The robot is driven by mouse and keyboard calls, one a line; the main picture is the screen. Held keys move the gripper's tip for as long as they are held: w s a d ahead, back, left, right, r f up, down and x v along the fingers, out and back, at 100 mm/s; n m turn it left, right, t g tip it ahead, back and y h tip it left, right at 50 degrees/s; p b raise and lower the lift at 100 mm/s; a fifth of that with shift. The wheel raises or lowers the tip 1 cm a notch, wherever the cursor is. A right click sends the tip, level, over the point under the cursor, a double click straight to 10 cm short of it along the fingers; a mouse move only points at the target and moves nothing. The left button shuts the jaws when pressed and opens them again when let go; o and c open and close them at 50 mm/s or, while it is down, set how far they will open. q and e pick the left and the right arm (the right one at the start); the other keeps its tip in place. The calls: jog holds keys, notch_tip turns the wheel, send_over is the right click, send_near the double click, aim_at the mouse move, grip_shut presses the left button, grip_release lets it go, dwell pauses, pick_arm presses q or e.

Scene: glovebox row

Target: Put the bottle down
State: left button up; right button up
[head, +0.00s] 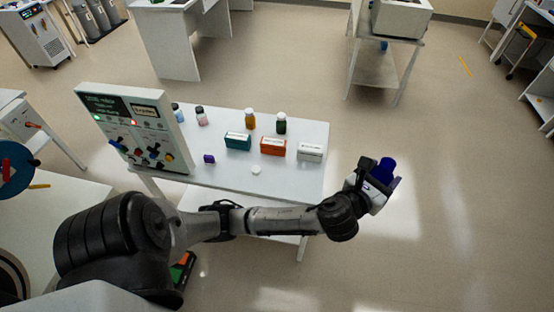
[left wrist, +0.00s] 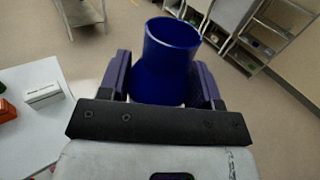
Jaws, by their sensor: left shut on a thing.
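A dark blue bottle (head: 385,169) with a wide open top is held in my left gripper (head: 384,184). In the left wrist view the blue bottle (left wrist: 168,62) stands between the two purple fingers, which press on its sides. In the head view it is out past the right edge of the white table (head: 235,181), over open floor. Its lower end is hidden by the gripper. My right gripper is not in view.
On the table are several small bottles, such as an amber one (head: 250,120), and teal (head: 238,141), orange (head: 273,146) and white (head: 310,152) boxes. A small white round item (head: 256,169) lies near the front. A control panel (head: 134,127) stands at the left. The table's front right is clear.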

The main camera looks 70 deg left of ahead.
pick_arm(q)
jog(key=a+f+n+g+y+b, duration=0.2)
jog(key=a+f+b, duration=0.3)
jog(key=a+f, duration=0.4)
jog(key=s+a+f+n+g+y+b, duration=0.1)
jog(key=a+f+y+b, duration=0.3)
jog(key=a+f, duration=0.6)
jog(key=a+f+n+g+y+b, duration=0.2)
jog(key=a+f+n+g+b, duration=0.2)
jog(key=a+f, duration=0.6)
jog(key=shift+s+f+y+b, duration=0.2)
jog(key=shift+f+y+b, duration=0.2)
jog(key=shift+f+b, duration=1.4)
jog(key=shift+f, duration=1.3)
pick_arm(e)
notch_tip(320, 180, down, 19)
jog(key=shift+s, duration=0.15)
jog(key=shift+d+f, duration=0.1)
pick_arm(q)
jog(key=shift+f, duration=0.15)
jog(key=o, duration=0.9)
jog(key=shift+o, duration=0.2)
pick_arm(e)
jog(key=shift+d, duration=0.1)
